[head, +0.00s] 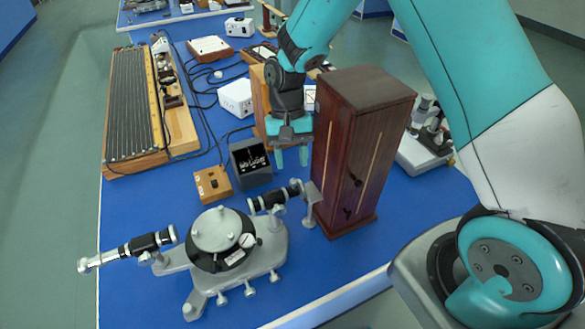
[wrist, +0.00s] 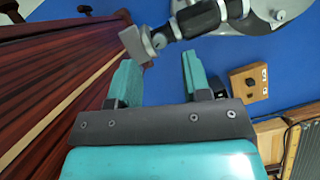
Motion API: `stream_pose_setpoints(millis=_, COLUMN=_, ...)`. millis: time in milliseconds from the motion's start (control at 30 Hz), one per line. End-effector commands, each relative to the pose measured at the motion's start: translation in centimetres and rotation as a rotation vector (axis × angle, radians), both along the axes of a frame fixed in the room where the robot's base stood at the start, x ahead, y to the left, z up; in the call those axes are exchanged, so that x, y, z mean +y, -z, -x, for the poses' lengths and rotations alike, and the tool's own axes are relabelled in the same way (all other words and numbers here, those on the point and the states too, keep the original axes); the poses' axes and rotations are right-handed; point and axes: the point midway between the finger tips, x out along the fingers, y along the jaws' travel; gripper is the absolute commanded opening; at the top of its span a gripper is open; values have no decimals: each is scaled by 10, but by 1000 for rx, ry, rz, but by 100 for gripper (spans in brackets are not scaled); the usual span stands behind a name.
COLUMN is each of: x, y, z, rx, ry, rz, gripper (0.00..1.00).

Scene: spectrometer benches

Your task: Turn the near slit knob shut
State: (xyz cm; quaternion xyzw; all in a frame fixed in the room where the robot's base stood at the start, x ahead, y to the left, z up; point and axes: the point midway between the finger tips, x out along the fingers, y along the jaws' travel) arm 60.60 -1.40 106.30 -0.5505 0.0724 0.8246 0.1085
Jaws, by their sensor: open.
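The near spectrometer (head: 215,232) stands on the blue bench, with a round grey table and two black-and-metal tubes. Its right tube (head: 275,197) ends in a grey slit piece (head: 313,194), close to the tall wooden cabinet. The wrist view shows the same slit piece (wrist: 138,43) just beyond the fingertips. I cannot pick out a separate slit knob in either view. My gripper (head: 291,157) points down behind the slit piece, between the cabinet and the dark box. Its teal fingers (wrist: 160,72) are apart with only blue bench showing between them.
The tall red-brown cabinet (head: 362,150) stands close to the right of my gripper. A dark box (head: 251,163) and a small wooden box (head: 213,184) stand to its left. A long ribbed board (head: 134,105) lies at the left. Cables cross the bench behind.

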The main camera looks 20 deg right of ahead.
Motion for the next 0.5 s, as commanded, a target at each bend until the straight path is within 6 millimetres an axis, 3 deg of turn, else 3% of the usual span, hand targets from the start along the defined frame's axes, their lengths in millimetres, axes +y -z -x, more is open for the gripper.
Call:
stream_pose_setpoints(millis=200, x=3, y=28, z=12, rx=3, ry=0, rz=2, gripper=44)
stream_pose_setpoints(millis=500, x=4, y=38, z=15, rx=-1, ry=0, rz=0, gripper=44)
